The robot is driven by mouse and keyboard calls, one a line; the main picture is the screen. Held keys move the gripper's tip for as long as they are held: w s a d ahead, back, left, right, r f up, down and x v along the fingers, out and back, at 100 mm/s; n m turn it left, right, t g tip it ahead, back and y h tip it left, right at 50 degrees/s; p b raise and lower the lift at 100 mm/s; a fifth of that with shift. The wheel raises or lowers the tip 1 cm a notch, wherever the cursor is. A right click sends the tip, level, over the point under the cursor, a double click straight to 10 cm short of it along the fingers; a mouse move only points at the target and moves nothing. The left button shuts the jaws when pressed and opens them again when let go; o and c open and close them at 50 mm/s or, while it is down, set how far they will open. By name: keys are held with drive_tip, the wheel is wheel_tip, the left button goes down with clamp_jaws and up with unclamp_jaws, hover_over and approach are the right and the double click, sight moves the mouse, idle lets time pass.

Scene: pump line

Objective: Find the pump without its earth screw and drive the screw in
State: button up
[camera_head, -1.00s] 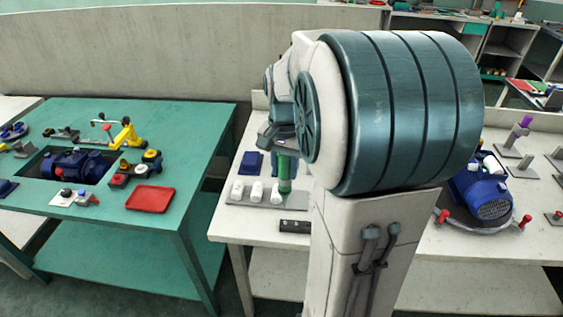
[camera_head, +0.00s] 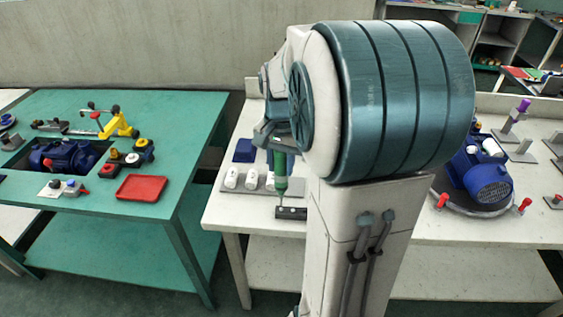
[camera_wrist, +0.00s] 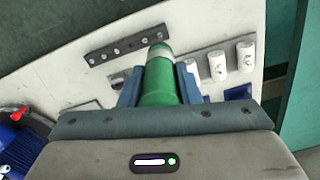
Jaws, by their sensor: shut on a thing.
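My gripper (camera_head: 276,145) is shut on a green screwdriver (camera_head: 281,176), held upright with its tip down at a dark screw strip (camera_head: 296,213) on the white table. In the wrist view the screwdriver (camera_wrist: 158,82) stands between the two blue-grey fingers, and the strip (camera_wrist: 112,48) shows a row of small light dots, likely screws. I cannot tell whether the tip touches one. A blue pump (camera_head: 485,181) stands on the white table at right. Another blue pump (camera_head: 60,157) sits in the green table's opening at left. Their earth screws are too small to make out.
A grey rack with several white cylinders (camera_head: 232,178) and a blue block (camera_head: 244,150) lie beside the strip. The green table (camera_head: 110,220) holds a red tray (camera_head: 141,188) and a yellow tool (camera_head: 122,126). A gap separates the tables. Grey stands (camera_head: 555,202) are at far right.

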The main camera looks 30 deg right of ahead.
drive_tip(key=shift+f, duration=0.35)
idle(0.8)
drive_tip(key=shift+r, duration=0.15)
drive_tip(key=shift+r+p, duration=1.85)
drive_tip(key=shift+r, duration=0.55)
drive_tip(key=shift+s, duration=0.1)
